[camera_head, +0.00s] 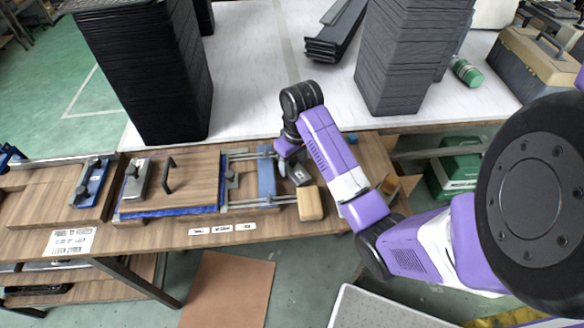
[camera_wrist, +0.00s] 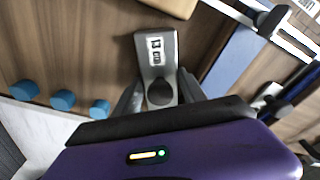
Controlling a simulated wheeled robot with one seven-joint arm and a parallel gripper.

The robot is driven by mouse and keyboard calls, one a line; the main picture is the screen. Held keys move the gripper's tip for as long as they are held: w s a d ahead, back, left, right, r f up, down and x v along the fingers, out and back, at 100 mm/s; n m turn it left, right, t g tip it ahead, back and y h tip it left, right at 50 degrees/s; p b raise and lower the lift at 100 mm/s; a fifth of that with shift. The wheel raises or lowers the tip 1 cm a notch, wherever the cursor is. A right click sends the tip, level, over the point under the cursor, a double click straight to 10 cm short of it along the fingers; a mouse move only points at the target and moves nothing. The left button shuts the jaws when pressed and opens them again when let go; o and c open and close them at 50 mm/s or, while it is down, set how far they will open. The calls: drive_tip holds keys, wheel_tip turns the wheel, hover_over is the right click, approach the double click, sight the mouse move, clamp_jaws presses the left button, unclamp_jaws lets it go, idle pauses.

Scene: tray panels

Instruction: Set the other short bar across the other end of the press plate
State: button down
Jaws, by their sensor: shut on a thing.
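The press plate (camera_head: 188,198) is a wooden board with a black handle, lying over blue material. One grey short bar (camera_head: 137,180) with a dark knob lies across its left end. The right end of the plate has no such bar on it. My gripper (camera_head: 294,158) is to the right of the plate, past the blue bar. It is shut on the black knob (camera_wrist: 160,92) of the other short bar (camera_wrist: 155,48), grey with a white label; this bar also shows in the head view (camera_head: 301,176). Whether it touches the table is unclear.
A blue bar (camera_head: 266,180) and metal rails lie between the plate and my gripper. A wooden block (camera_head: 311,204) sits just in front of the gripper. Another blue bar (camera_head: 92,184) is left of the plate. Black stacks (camera_head: 150,75) stand behind. Blue pegs (camera_wrist: 62,100) show in the wrist view.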

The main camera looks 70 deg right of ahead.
drive_tip(key=shift+w+a+r, duration=0.1)
drive_tip(key=shift+r, duration=0.1)
drive_tip(key=shift+r, duration=0.25)
wheel_tip(320, 180, up, 19)
drive_tip(key=p, duration=1.3)
